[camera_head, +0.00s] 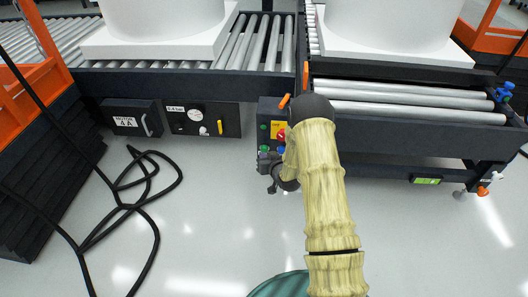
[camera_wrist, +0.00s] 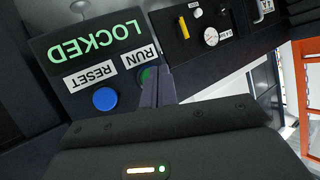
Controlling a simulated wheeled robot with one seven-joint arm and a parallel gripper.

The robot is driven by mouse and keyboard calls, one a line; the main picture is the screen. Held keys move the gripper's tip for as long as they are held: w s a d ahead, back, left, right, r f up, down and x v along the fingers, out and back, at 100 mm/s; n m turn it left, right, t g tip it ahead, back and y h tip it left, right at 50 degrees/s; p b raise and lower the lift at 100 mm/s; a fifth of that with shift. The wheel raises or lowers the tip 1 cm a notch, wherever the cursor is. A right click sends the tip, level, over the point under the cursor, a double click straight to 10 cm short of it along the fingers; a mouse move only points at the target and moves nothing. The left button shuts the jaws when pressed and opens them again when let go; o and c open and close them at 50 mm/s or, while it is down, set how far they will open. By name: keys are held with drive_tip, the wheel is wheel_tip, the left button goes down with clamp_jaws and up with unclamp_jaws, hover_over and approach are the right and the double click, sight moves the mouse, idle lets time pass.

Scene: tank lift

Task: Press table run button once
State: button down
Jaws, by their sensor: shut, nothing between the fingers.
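The control panel shows upside down in the wrist view, with a "LOCKED" display (camera_wrist: 95,40) in green letters. The green RUN button (camera_wrist: 147,74) is partly hidden behind the fingertips of my gripper (camera_wrist: 158,75). The fingers are shut and empty. Their tips overlap the button's edge in the picture; I cannot tell whether they touch it. The blue RESET button (camera_wrist: 105,99) is beside it, clear of the fingers. In the head view, my gripper (camera_head: 268,174) is low at the front of the panel (camera_head: 266,111), which also carries a yellow-and-red switch (camera_head: 279,131). My arm hides part of the panel.
Roller tables (camera_head: 400,110) stand behind the panel, bearing large white tanks (camera_head: 395,22) on pallets. A motor box (camera_head: 130,118) and a gauge panel (camera_head: 203,119) are to the left. Black cable (camera_head: 152,215) lies on the floor at left. The floor at right is clear.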

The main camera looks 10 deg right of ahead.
drive_tip(key=shift+w+d, duration=0.15)
drive_tip(key=shift+w, duration=0.3)
idle(0.6)
drive_tip(key=shift+s, duration=0.15)
drive_tip(key=shift+s+a+p, duration=0.3)
drive_tip(key=shift+s, duration=0.45)
drive_tip(key=s, duration=0.2)
drive_tip(key=s+a+p, duration=0.1)
drive_tip(key=s, duration=0.2)
drive_tip(key=shift+s+a+p, duration=0.35)
drive_tip(key=shift+a+p, duration=0.05)
idle(0.6)
